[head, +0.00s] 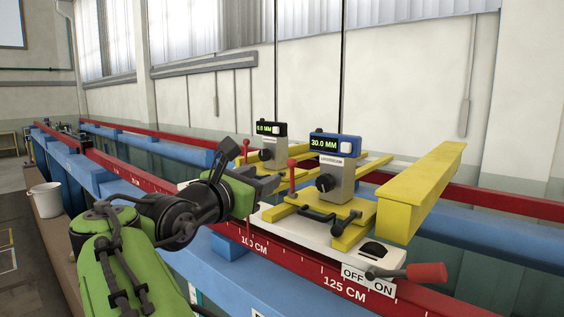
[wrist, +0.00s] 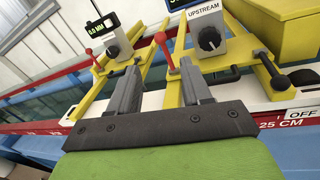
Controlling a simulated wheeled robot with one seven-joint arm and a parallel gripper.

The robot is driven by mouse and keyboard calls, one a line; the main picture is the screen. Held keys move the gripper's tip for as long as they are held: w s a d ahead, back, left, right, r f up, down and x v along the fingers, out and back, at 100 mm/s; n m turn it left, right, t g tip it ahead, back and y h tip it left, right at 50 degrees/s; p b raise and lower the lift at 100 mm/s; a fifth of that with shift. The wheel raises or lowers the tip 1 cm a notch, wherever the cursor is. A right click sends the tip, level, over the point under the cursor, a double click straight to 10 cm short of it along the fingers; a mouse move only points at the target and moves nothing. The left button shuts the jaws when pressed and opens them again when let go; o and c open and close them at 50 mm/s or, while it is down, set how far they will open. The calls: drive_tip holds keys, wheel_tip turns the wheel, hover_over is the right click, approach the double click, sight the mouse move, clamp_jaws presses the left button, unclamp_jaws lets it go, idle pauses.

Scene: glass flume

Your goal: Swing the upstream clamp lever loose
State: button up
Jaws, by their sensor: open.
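The upstream gauge (head: 334,165) has a blue display reading 30.0 MM; its UPSTREAM label is legible in the wrist view (wrist: 207,28). A red lever with a ball knob (head: 292,176) stands upright at the left end of its yellow carriage (head: 335,215). I take it as the upstream clamp lever. My gripper (head: 272,182) is open and empty, just left of this lever. In the wrist view, my gripper (wrist: 160,67) points at the lever (wrist: 164,48), which shows between and beyond the fingertips. Contact is not visible.
A second gauge (head: 268,148) with its own red lever (head: 246,150) stands behind, to the left. A yellow beam (head: 422,185) lies at right. A red-handled OFF/ON lever (head: 425,272) is at front right. Red rails (head: 290,262) edge the flume.

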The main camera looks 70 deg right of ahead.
sight(289, 165)
drive_tip(key=p+x, duration=0.2)
drive_tip(key=x, duration=1.2)
drive_tip(key=shift+a+f, duration=0.1)
drive_tip(key=shift+a, duration=0.1)
drive_tip(key=shift+c, duration=0.4)
clamp_jaws()
